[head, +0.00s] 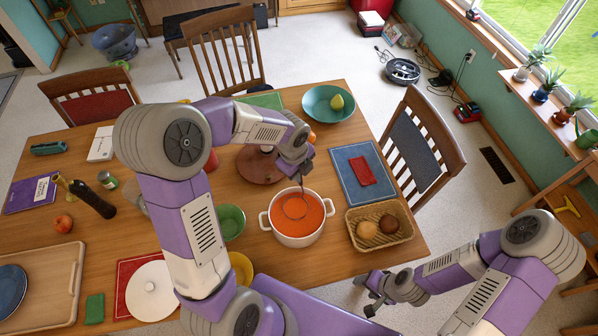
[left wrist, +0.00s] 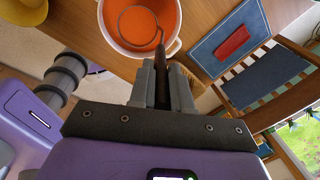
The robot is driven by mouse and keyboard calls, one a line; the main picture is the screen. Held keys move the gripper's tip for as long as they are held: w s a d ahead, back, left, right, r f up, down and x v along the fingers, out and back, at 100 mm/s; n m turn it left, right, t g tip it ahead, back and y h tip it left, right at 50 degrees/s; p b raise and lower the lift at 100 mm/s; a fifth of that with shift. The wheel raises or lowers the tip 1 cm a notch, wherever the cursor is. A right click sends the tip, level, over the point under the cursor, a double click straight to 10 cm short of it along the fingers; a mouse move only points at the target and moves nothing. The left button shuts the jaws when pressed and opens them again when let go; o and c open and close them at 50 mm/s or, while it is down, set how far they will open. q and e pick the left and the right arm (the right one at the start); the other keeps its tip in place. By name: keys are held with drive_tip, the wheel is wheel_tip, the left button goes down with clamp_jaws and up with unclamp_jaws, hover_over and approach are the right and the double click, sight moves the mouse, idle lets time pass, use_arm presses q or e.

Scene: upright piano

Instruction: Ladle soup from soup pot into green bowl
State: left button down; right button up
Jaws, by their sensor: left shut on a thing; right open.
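The white soup pot (head: 297,236) stands on the wooden table and holds orange-red soup. It also shows at the top of the left wrist view (left wrist: 178,46). The green bowl (head: 231,222) stands just left of the pot, partly hidden behind my left arm; I see no soup in it. My left gripper (head: 302,172) is above the pot, shut on the handle of a ladle (head: 295,207). The ladle's round head (left wrist: 140,27) is over or in the soup; I cannot tell how deep. My right gripper (head: 369,297) is open and empty, off the table's front right edge.
A basket (head: 401,238) with two round items stands right of the pot. A blue mat (head: 345,180) with a red cloth lies behind it. A brown round board (head: 250,170) is behind the pot.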

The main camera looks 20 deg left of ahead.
use_arm(q)
drive_tip(key=shift+r+p, duration=1.55)
drive_tip(key=shift+r, duration=0.55)
drive_tip(key=shift+f, duration=0.1)
